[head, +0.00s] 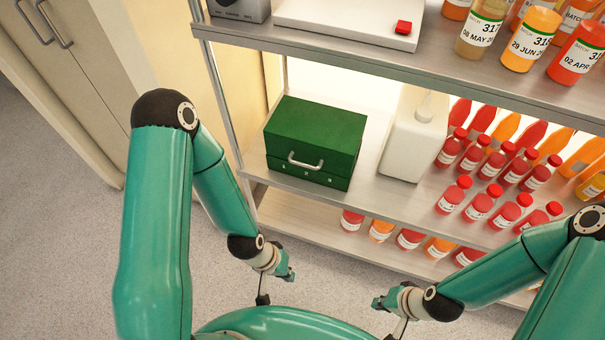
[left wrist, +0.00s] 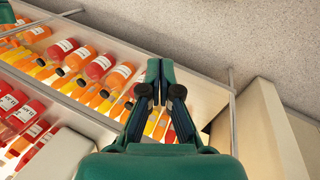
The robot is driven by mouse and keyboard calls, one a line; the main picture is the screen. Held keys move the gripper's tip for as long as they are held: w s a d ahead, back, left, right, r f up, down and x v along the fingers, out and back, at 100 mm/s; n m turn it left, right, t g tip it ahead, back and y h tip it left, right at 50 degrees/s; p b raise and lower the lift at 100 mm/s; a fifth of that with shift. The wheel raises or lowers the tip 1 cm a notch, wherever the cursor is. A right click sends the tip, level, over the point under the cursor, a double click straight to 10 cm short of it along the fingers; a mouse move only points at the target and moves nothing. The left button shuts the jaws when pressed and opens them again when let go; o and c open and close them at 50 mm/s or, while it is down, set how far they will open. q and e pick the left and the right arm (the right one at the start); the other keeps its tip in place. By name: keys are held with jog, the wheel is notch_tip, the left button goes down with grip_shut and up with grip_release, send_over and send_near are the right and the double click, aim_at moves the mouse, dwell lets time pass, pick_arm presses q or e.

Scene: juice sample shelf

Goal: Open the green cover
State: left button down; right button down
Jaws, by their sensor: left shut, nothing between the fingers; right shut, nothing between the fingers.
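A green box (head: 315,142) stands on the middle shelf at its left end in the head view. Its green cover (head: 318,124) is down, and a silver handle (head: 305,161) is on the front. My left gripper (head: 290,275) is shut and empty, in front of the shelf and below the box. In the left wrist view its fingers (left wrist: 160,72) are together, with bottles behind them. My right gripper (head: 378,302) is shut and empty, lower and to the right, apart from the shelf. The box does not show clearly in the left wrist view.
A white jug (head: 415,133) stands right of the box on the middle shelf (head: 362,193). Several red and orange bottles (head: 480,205) stand further right, with more on the shelf below. The upper shelf edge (head: 400,78) overhangs the box. A metal post (head: 222,100) is at the left.

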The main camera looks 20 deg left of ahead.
pick_arm(q)
jog(key=w+a+f+n+t+y+b, duration=0.1)
jog(key=w+a+f+n+t+b, duration=0.15)
jog(key=w+n+b, duration=0.5)
jog(key=w+r+n+t+y+b, duration=0.1)
jog(key=w+r+n+t+b, duration=0.2)
jog(key=w+n+t+b, duration=0.65)
jog(key=s+a+r+n+t+y+b, duration=0.2)
jog(key=r+n+b, duration=0.5)
jog(key=n+b, duration=1.05)
jog(key=w, duration=1)
jog(key=shift+w+m+g, duration=0.25)
jog(key=shift+m+g, duration=0.1)
jog(key=shift+g, duration=0.05)
jog(key=shift+p, duration=0.3)
